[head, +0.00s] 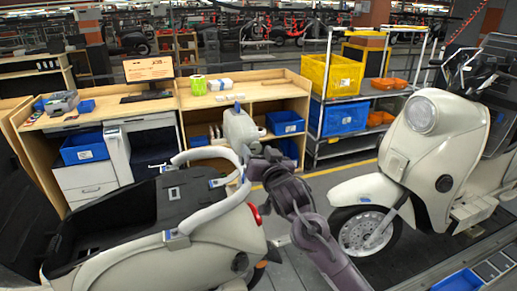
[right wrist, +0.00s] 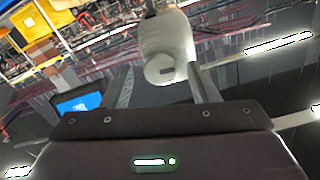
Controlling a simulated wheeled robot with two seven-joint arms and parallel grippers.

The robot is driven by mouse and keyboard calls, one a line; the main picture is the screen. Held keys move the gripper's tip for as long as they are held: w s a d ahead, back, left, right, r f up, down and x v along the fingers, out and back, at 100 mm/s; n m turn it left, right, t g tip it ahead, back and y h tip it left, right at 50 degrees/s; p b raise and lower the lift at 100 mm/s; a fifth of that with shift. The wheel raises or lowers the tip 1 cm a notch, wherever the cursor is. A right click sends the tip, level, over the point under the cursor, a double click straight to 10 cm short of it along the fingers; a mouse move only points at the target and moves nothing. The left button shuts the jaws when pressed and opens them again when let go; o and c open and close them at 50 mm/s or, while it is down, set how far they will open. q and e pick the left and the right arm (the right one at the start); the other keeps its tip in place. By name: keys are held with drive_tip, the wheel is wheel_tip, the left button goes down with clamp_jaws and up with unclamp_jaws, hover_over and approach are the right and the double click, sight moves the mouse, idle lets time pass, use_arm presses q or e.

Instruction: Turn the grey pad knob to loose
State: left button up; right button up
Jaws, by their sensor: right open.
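My right gripper (head: 262,165) is raised beside the rear grab rail (head: 212,152) of the cream scooter at the left. A pale grey pad-like part (head: 240,128) stands up above that rail, just left of and beyond the gripper. In the right wrist view a pale grey rounded piece (right wrist: 165,45) with a dark slot in its end lies ahead, between the two spread fingers of my right gripper (right wrist: 166,85). I see no finger closed on it. I cannot tell for sure whether this piece is the knob. My left gripper is not in view.
A second cream scooter (head: 440,140) stands at the right. Behind are a wooden workbench (head: 250,95), blue bins (head: 285,122) and a rack with a yellow bin (head: 331,75). A strip of grey floor is open between the scooters.

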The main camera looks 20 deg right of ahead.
drive_tip(key=shift+s, duration=0.1)
drive_tip(key=shift+c, duration=0.4)
drive_tip(key=c, duration=0.9)
